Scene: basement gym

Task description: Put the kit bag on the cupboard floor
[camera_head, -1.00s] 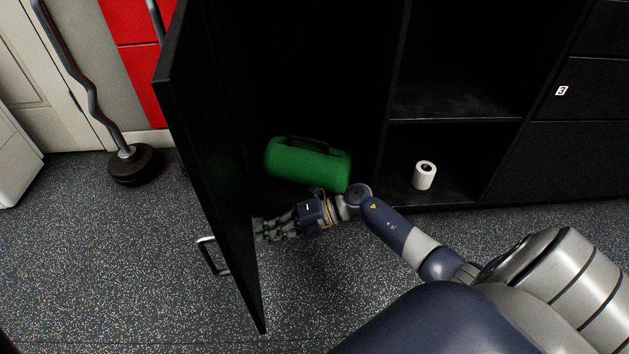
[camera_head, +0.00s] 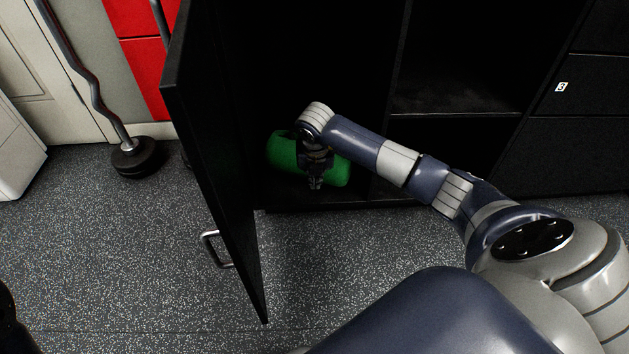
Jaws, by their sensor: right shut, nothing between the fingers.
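The green kit bag (camera_head: 284,150) lies on its side on the floor of the black cupboard (camera_head: 345,196), behind the open door. My right gripper (camera_head: 315,185) is in front of the bag and above it, pointing down, and hides its middle and handle. Its fingers are shut with nothing between them. I cannot tell whether they touch the bag. My left gripper is not in view.
The cupboard door (camera_head: 215,170) stands open on the left, with a metal handle (camera_head: 214,250) near its lower edge. A barbell with a black weight (camera_head: 138,157) leans left of it. An empty shelf (camera_head: 455,92) is right of the bag. The speckled floor in front is clear.

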